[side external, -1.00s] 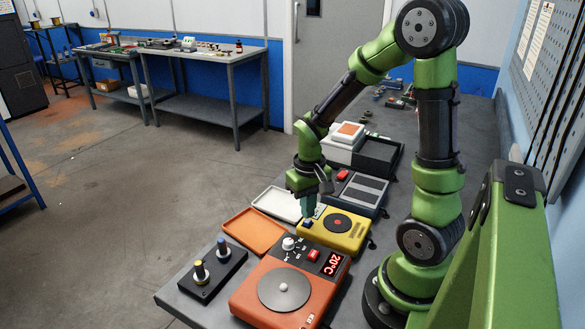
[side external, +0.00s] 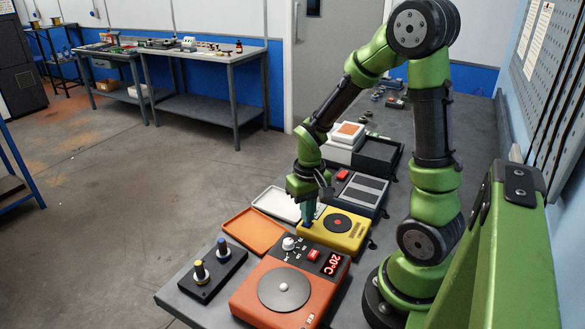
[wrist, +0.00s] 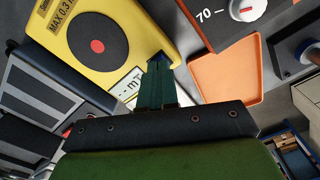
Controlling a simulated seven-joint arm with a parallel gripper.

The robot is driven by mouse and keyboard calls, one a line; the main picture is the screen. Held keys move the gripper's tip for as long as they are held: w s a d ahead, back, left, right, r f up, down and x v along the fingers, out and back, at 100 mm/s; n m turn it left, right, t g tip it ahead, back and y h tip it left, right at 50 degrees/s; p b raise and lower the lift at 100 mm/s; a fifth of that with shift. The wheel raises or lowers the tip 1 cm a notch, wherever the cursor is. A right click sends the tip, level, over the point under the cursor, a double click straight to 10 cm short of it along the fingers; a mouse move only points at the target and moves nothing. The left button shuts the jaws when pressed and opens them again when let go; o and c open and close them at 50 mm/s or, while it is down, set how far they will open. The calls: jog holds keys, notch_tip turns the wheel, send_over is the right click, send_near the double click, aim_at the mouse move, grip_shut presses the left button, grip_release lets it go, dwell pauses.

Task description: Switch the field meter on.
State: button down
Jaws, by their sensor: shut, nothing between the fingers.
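The field meter (side external: 352,238) is a yellow box with a black disc and a red dot on top. It shows in the wrist view (wrist: 65,32) with a pale display (wrist: 125,90) marked mT; part of the display is hidden behind my fingers. A blue button (wrist: 160,58) is at the meter's corner beside the display. My gripper (side external: 308,224) is shut and empty, pointing down at that corner. In the wrist view its fingertips (wrist: 158,66) overlap the button; I cannot tell whether they touch or press it.
An orange hotplate (side external: 262,312) with a red 20°C display stands in front of the meter. An orange tray (side external: 255,236) and a white tray (side external: 272,204) lie to the left. A blue-grey device (side external: 350,204) is behind. A black block with two posts (side external: 228,274) is front left.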

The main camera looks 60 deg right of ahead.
jog(key=shift+f, duration=0.35)
jog(key=shift+r, duration=3.05)
jog(key=shift+s+a, duration=0.1)
jog(key=shift+a, duration=0.2)
jog(key=s+a+r+n+t+y, duration=0.2)
jog(key=a+r+t, duration=0.5)
jog(key=a+r, duration=0.5)
jog(key=shift+v, duration=1.15)
